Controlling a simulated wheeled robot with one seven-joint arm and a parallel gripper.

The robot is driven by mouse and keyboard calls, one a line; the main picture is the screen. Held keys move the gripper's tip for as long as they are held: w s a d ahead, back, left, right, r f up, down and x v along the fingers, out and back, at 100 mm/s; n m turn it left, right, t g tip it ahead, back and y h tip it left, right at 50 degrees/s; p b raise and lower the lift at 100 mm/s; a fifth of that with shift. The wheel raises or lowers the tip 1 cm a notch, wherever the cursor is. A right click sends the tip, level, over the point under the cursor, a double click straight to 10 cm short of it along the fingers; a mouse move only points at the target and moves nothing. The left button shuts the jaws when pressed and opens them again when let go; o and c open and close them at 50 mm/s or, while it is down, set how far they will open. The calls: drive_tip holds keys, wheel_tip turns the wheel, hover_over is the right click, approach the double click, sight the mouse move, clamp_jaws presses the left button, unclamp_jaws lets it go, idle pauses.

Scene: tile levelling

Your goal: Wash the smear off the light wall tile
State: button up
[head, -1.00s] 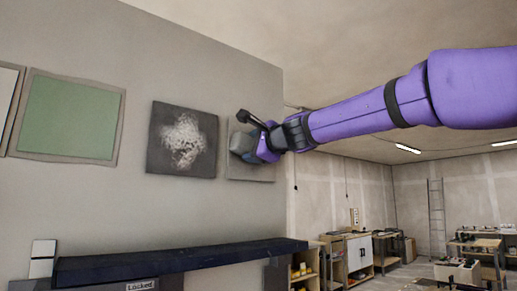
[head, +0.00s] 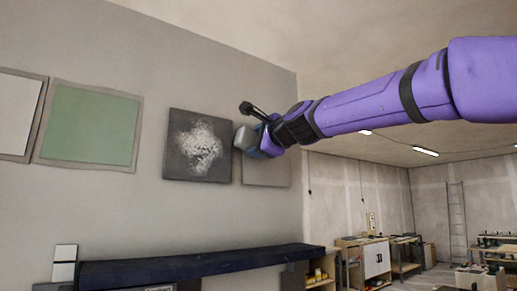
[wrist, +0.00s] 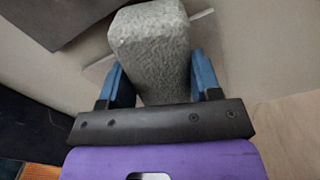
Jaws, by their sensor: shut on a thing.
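My gripper (head: 257,141) is shut on a grey, rough sponge-like block (wrist: 150,45), held between its blue fingers. In the head view the block (head: 241,138) is in front of the wall, between the dark tile and the grey tile; I cannot tell whether it touches. The dark square tile (head: 172,172) carries a whitish smear (head: 200,146). The plain grey tile (head: 268,172) is partly hidden behind my gripper; no smear shows on its visible part. A light, whitish tile (head: 15,115) at the far left is cut by the picture edge and looks clean.
A green tile (head: 90,125) hangs between the light and dark tiles. A dark ledge (head: 200,266) runs below them, with a small white-faced object (head: 65,262) at its left end. The wall ends right of the grey tile; workbenches and a ladder (head: 457,220) stand far behind.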

drive_tip(key=w+d, duration=0.3)
drive_tip(key=d, duration=0.2)
drive_tip(key=shift+w+d, duration=0.3)
drive_tip(key=shift+w, duration=0.05)
idle(0.5)
drive_tip(key=shift+r, duration=0.1)
drive_tip(key=w+d, duration=0.3)
drive_tip(key=d, duration=0.2)
drive_tip(key=shift+w, duration=0.25)
idle(0.4)
drive_tip(key=shift+d, duration=0.15)
drive_tip(key=shift+v, duration=2.9)
drive_tip(key=v, duration=0.3)
